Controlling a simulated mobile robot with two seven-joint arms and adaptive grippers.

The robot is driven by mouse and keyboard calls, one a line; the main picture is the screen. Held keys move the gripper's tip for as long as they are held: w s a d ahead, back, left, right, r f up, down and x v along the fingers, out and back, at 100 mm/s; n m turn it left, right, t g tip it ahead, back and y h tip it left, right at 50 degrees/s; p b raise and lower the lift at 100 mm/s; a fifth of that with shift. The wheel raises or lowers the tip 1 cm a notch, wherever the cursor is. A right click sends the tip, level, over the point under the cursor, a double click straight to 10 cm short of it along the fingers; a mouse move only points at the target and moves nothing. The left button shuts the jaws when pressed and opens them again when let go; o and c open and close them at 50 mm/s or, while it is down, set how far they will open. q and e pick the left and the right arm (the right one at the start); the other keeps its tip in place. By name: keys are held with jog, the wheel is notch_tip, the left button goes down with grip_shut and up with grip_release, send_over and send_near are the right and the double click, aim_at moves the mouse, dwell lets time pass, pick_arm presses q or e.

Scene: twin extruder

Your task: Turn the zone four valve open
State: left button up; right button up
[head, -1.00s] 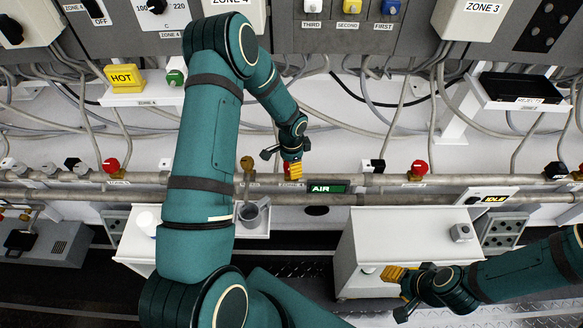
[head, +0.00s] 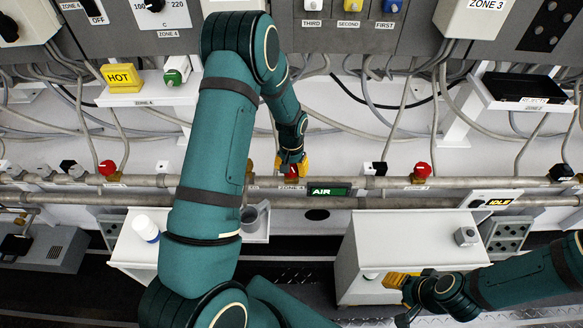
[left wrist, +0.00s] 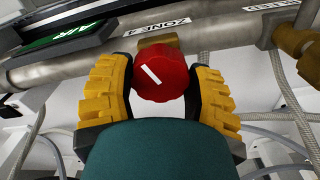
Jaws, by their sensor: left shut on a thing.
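The zone four valve is a red knob (left wrist: 160,75) with a white bar mark on a brass body, on the pipe beside the ZONE 4 label (left wrist: 155,27). The bar slants from upper left to lower right in the left wrist view. In the head view the knob (head: 293,172) shows only in part below the fingers. My left gripper (head: 292,162) is shut around the knob, with one yellow finger on each side in the left wrist view (left wrist: 168,92). My right gripper (head: 393,281) is low at the right, beside a white cabinet, away from the valve; its jaw opening is unclear.
Other red valve knobs stand along the pipe, to the left (head: 107,168) and right (head: 421,170). A green AIR sign (head: 327,191) sits close right of the valve. Cables hang behind the pipe. A shelf at left holds a yellow HOT block (head: 121,77).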

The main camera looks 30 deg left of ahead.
aim_at(292, 167)
pick_arm(q)
jog(key=shift+r+n, duration=0.1)
jog(key=shift+n, duration=0.5)
jog(key=o, duration=1.2)
notch_tip(292, 167, up, 12)
dwell(0.3)
